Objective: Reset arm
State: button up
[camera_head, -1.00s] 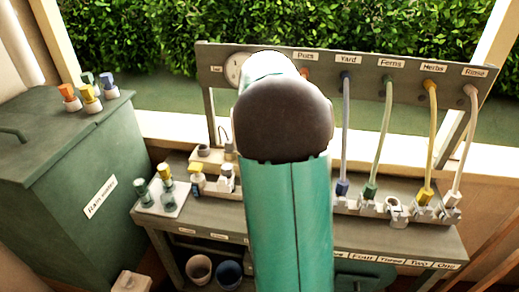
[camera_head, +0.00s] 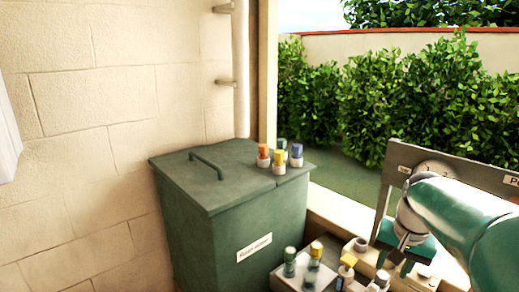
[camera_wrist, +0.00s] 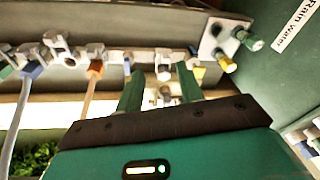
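My gripper (camera_head: 401,265) is at the lower right in the head view, low beside the bench fittings, and my arm hides part of the bench. In the wrist view, the two green fingers of my gripper (camera_wrist: 158,80) stand apart with a gap between them. No held object shows there. A row of white fittings (camera_wrist: 163,66) lies beyond the fingertips; I cannot tell the exact distance to them.
The green rain water bin (camera_head: 215,235) stands left of the bench, with several coloured-cap connectors on its lid. The gauge panel (camera_head: 400,160) stands at right. A block wall (camera_head: 110,120) fills the left.

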jog(key=s+a+n+t, duration=0.3)
jog(key=s+a+n, duration=0.3)
jog(key=s+a, duration=0.7)
jog(key=a, duration=0.4)
jog(key=shift+s+f+n, duration=0.15)
jog(key=shift+f+n, duration=0.15)
jog(key=shift+n, duration=0.1)
jog(key=shift+d, duration=0.25)
